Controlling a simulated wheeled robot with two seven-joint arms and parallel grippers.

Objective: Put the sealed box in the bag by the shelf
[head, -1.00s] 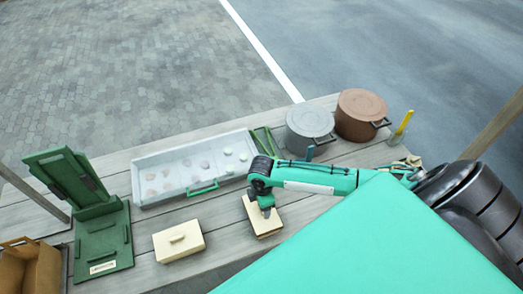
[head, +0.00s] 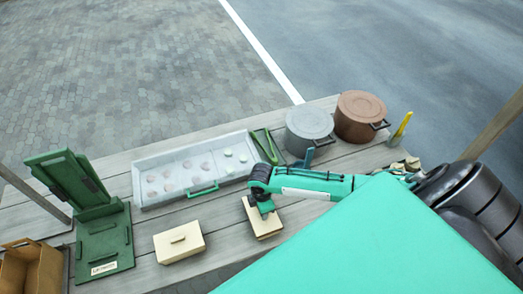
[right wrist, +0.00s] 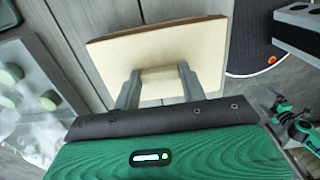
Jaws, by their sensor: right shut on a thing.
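A cream box (head: 265,222) stands on the wooden table, right of centre in the head view. My right gripper (head: 266,212) is above it, pointing down. In the right wrist view my right gripper (right wrist: 158,82) is shut on the bar-shaped handle of the box's flat lid (right wrist: 155,48). A second cream box (head: 179,250), with its lid on and a handle on top, stands to the left. A brown open bag (head: 35,272) is at the lower left corner, partly cut off. My left gripper is not in view.
A green hinged stand (head: 104,243) is between the bag and the boxes. A pale tray (head: 152,196) with several round pieces lies behind the boxes. A grey pot (head: 309,125), a brown pot (head: 360,112) and a cup with a yellow tool (head: 402,128) stand at the back right.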

